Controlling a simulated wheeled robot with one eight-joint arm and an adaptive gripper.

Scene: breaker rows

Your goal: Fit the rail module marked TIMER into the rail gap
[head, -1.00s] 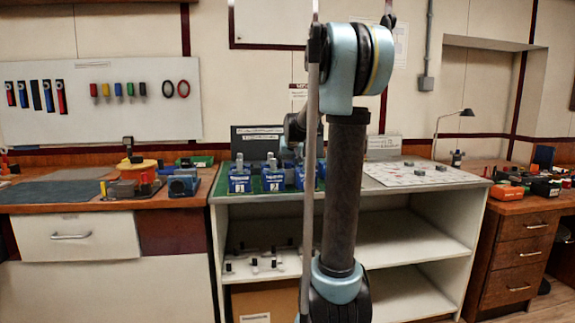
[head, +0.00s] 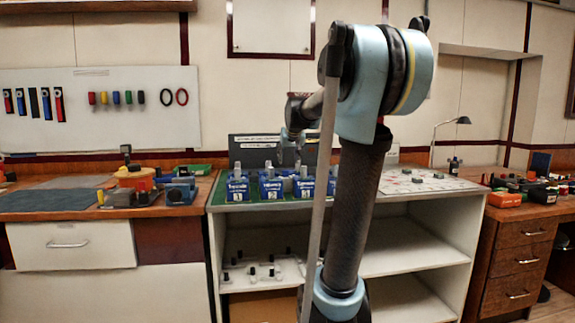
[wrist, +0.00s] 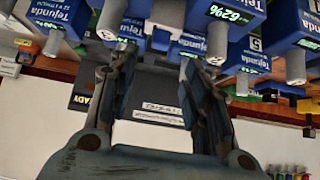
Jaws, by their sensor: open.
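My gripper (wrist: 157,55) is open in the wrist view, with its two dark fingers apart and nothing clearly held between them. Just beyond the fingertips are blue units marked Tejunda (wrist: 235,15) with grey cylindrical tops; one shows a green 62% display. In the head view my gripper (head: 291,137) is partly hidden, above the blue numbered units (head: 271,187) on the counter. I cannot make out a module marked TIMER or the rail gap in either view.
A dark panel with white labels (head: 252,142) stands behind the blue units. A pale sheet with small grey pieces (head: 430,181) lies right of them. Small black and white pieces (head: 268,272) lie on the shelf below. Wooden benches (head: 100,207) flank the counter.

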